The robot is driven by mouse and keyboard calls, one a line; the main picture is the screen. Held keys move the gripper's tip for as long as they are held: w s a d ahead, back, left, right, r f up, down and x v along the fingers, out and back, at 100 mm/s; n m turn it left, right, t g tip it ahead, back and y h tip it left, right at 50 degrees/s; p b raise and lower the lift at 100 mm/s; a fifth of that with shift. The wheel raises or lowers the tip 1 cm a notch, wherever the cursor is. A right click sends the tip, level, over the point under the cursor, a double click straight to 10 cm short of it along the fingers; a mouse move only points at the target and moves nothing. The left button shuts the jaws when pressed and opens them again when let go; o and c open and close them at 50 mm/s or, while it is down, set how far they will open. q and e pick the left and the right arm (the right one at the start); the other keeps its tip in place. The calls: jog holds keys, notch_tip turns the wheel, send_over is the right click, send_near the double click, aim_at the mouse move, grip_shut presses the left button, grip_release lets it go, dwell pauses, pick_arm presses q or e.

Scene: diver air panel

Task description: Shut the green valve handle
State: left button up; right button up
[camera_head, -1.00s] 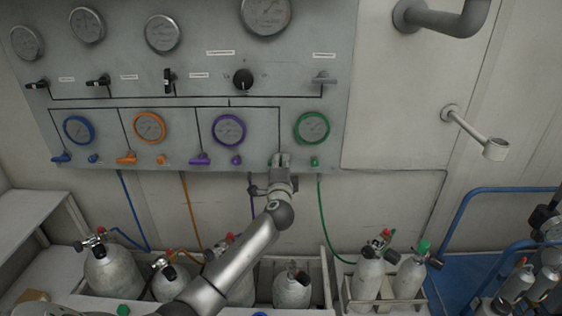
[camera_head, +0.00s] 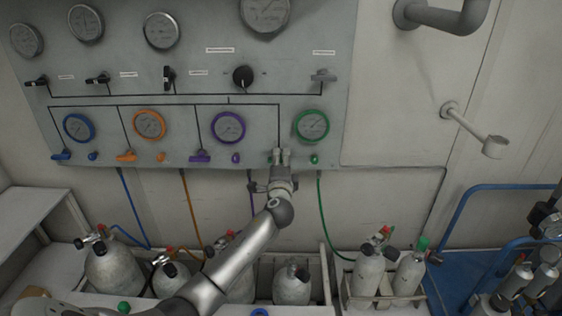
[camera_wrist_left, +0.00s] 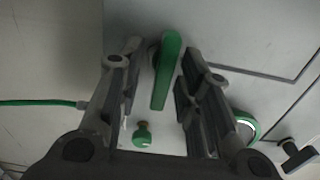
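The green valve handle (camera_wrist_left: 166,70) is a long green lever on the grey panel. In the left wrist view it lies between the two fingers of my left gripper (camera_wrist_left: 160,88), with a gap visible on each side. The gripper is open. In the head view my left gripper (camera_head: 281,153) is at the panel's lower edge, left of and below the green-rimmed gauge (camera_head: 311,126), and hides most of the handle. A small green knob (camera_head: 314,160) sits right of the gripper; it also shows in the left wrist view (camera_wrist_left: 142,133). My right gripper is not in view.
Purple (camera_head: 200,158), orange (camera_head: 127,156) and blue (camera_head: 62,156) handles line the panel to the left. A green hose (camera_head: 320,215) hangs below. Several grey cylinders (camera_head: 292,285) stand beneath. A wall arm (camera_head: 470,127) juts out at right.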

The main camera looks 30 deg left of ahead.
pick_arm(q)
jog(key=v, duration=1.2)
jog(key=shift+s, duration=0.1)
dwell(1.3)
